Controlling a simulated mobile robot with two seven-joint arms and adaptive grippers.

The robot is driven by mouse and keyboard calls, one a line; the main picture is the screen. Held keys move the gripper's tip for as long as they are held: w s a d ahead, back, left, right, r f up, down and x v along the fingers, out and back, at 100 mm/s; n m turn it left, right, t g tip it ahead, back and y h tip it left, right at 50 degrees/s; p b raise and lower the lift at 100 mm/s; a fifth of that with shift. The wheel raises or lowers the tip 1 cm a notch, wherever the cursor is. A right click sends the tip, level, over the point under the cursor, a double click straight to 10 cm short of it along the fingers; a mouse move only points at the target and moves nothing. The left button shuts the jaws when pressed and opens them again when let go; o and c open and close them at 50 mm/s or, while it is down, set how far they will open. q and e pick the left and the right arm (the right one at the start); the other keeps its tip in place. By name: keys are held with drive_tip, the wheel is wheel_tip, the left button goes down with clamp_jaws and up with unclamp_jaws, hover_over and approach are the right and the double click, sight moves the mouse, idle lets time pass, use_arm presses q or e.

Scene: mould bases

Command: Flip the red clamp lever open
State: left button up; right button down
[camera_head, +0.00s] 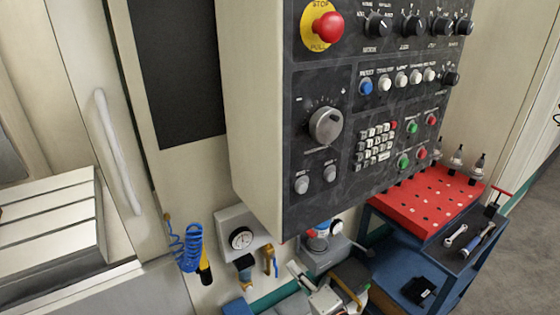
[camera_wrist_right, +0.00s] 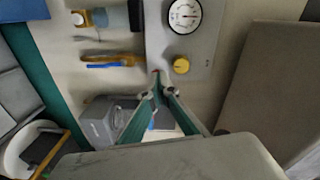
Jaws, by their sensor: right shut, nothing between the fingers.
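A thin red handle (camera_head: 502,191) stands on a small black fixture (camera_head: 491,209) at the right edge of the tool trolley in the head view. It may be the clamp lever; its position is too small to judge. It does not show in the right wrist view. My right gripper (camera_head: 294,268) is low in the middle of the head view, far left of that handle. In the right wrist view my right gripper (camera_wrist_right: 160,82) is shut and empty, its fingertips in front of the gauge panel's lower edge. My left gripper is not in view.
The control panel (camera_head: 335,170) overhangs the trolley's left side. A red perforated plate (camera_head: 425,202) and wrenches (camera_head: 455,236) lie on the blue trolley (camera_head: 395,245). A gauge (camera_head: 241,238) and a blue coiled hose (camera_head: 187,246) hang left.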

drive_tip(key=s+d+f+n+g+h, duration=0.2)
drive_tip(key=s+d+f+n, duration=0.5)
drive_tip(key=s, duration=0.5)
drive_tip(key=s+d+f+n+g+h, duration=0.2)
drive_tip(key=s+d+f+n+h, duration=0.2)
drive_tip(key=s+d+f+n, duration=0.3)
drive_tip(key=s+d, duration=0.1)
drive_tip(key=s, duration=0.4)
drive_tip(key=shift+d+f+g, duration=0.3)
drive_tip(key=shift+d+f, duration=0.05)
drive_tip(key=shift+f, duration=0.05)
